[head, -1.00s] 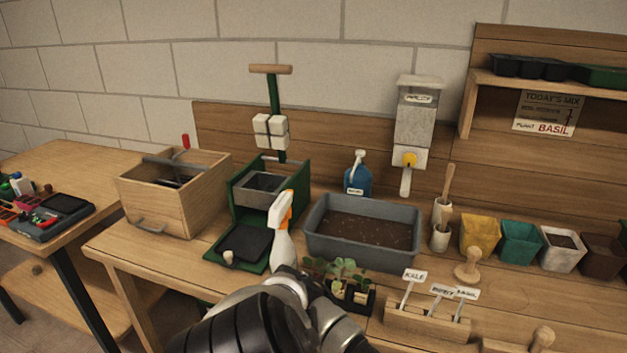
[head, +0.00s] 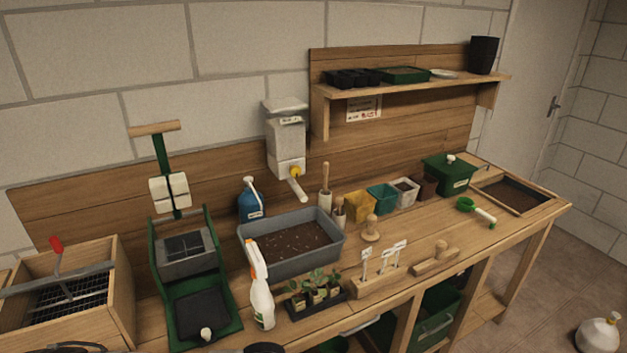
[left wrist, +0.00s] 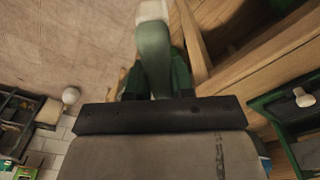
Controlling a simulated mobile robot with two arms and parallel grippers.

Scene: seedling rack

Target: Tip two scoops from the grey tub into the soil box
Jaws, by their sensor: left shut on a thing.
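The grey tub (head: 333,250), filled with dark soil, stands mid-bench. The soil box (head: 548,196), a shallow wooden frame with dark soil inside, is at the bench's right end. A green scoop (head: 466,204) with a pale handle lies on the bench left of it. My left gripper (left wrist: 155,88) shows only in the left wrist view, shut on a pale grey-green thing (left wrist: 153,55) that I cannot identify. The gripper's broad grey body hides part of that view. My right gripper is not in view.
A white spray bottle (head: 261,300) and a seedling tray (head: 318,303) stand in front of the tub. A label holder (head: 376,283) is to their right. A green press (head: 230,302) is to the left. A green lidded bin (head: 447,180) stands behind the scoop.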

